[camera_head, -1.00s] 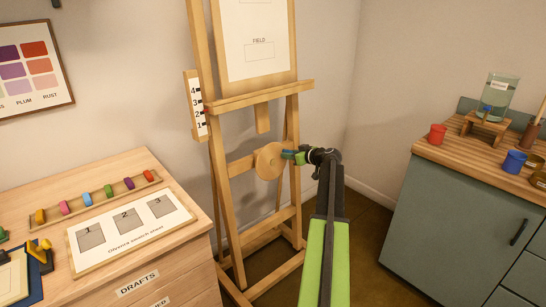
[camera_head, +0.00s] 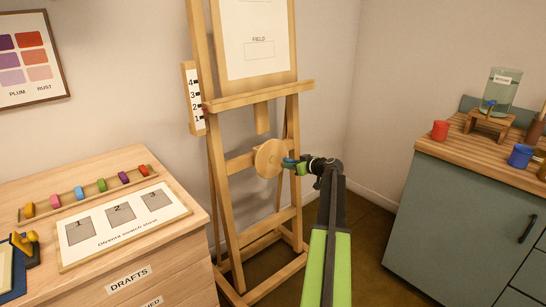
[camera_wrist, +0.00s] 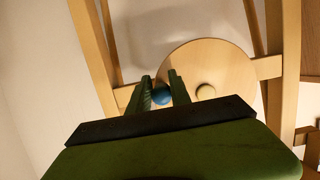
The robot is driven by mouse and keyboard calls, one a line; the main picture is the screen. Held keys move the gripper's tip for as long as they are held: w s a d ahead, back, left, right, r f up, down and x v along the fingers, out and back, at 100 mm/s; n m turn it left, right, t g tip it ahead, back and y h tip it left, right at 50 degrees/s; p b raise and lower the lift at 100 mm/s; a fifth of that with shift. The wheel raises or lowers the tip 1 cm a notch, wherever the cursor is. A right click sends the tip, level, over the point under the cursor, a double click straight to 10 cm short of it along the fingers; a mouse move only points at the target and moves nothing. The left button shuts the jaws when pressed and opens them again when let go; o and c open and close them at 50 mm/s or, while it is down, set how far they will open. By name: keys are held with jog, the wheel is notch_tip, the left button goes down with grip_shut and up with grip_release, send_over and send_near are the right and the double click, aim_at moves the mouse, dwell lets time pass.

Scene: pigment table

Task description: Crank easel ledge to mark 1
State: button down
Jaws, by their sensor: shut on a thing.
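The wooden easel (camera_head: 222,200) stands in the middle of the head view, with its ledge (camera_head: 262,94) across the front. A white scale (camera_head: 195,98) with marks 1 to 4 stands at the ledge's left end. A small red pointer (camera_head: 206,107) shows near mark 2, small in the picture. The round crank disc (camera_head: 268,160) sits on a lower crossbar; it also shows in the wrist view (camera_wrist: 225,65) with a pale hub (camera_wrist: 205,92). My gripper (camera_head: 290,163) is shut on the disc's blue knob (camera_wrist: 160,96), which sits between the fingers, left of the hub.
A drawer cabinet (camera_head: 165,260) stands at the left with a swatch chart (camera_head: 90,240) and several coloured pieces on a rack. A grey-green cabinet (camera_head: 455,210) at the right carries a red cup (camera_head: 440,130) and a blue cup (camera_head: 521,156). Floor shows between.

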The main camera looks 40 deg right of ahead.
jog(key=shift+w+a+f, duration=0.1)
jog(key=shift+a+f, duration=0.25)
jog(key=shift+a+f+b, duration=1.25)
jog(key=shift+a+f+b, duration=0.3)
jog(key=shift+a, duration=0.55)
jog(key=shift+a+f+b, duration=0.25)
jog(key=shift+a, duration=0.6)
jog(key=c, duration=1)
grip_release()
jog(key=shift+d, duration=0.15)
